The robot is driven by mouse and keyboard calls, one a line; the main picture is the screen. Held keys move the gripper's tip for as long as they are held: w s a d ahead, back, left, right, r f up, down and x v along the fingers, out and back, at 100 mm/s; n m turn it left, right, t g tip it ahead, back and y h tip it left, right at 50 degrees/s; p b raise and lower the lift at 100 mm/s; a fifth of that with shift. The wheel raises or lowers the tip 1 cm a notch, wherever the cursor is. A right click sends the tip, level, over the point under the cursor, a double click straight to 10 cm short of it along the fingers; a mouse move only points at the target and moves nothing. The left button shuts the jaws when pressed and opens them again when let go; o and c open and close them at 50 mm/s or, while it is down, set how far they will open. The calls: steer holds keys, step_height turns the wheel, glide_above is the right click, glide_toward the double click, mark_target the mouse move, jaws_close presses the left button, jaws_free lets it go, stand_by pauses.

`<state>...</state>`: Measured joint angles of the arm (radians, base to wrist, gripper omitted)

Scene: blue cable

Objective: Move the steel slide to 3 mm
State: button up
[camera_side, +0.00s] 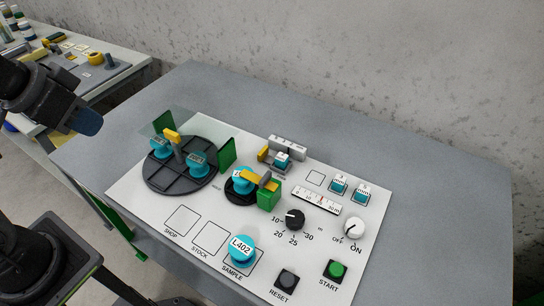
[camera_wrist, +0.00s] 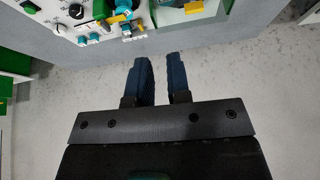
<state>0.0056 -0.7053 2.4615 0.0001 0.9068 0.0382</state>
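On the white panel (camera_side: 150,200) in the side view, a grey metal block (camera_side: 288,143) stands at the back with a yellow piece (camera_side: 263,154) at its left end and a small teal block (camera_side: 283,161) in front; it looks like the steel slide, but I cannot be sure. A white scale strip (camera_side: 316,201) with numbers and a red mark lies in front of it; its exact reading is too small to tell. My gripper (camera_wrist: 161,80) has its two blue fingers apart with nothing between them. In the side view it hangs left of the panel, away from the slide.
A dark round turntable (camera_side: 180,180) with teal pieces and green plates stands at the panel's left. A teal piece marked L402 (camera_side: 242,250), a black dial (camera_side: 295,219), a white knob (camera_side: 354,229) and a green START button (camera_side: 338,269) stand in front. The table's right side is clear.

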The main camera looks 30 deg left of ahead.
steer(key=o, duration=0.6)
steer(key=w+d+r+m+g, duration=0.1)
steer(key=w+m, duration=0.4)
steer(key=w, duration=0.6)
steer(key=shift+d+r+g, duration=0.3)
steer(key=shift+d+r, duration=0.25)
steer(key=shift+o, duration=0.6)
steer(key=w+d+f+m, duration=0.1)
steer(key=w+m, duration=0.1)
steer(key=w, duration=0.2)
steer(key=w+d+f+m+g, duration=0.1)
steer(key=w+m, duration=0.1)
steer(key=w, duration=0.3)
steer(key=shift+d+f, duration=0.35)
steer(key=shift+f, duration=0.05)
steer(key=m+g, duration=0.3)
steer(key=m, duration=0.5)
glide_above(263, 150)
step_height(263, 150, down, 16)
step_height(263, 150, down, 14)
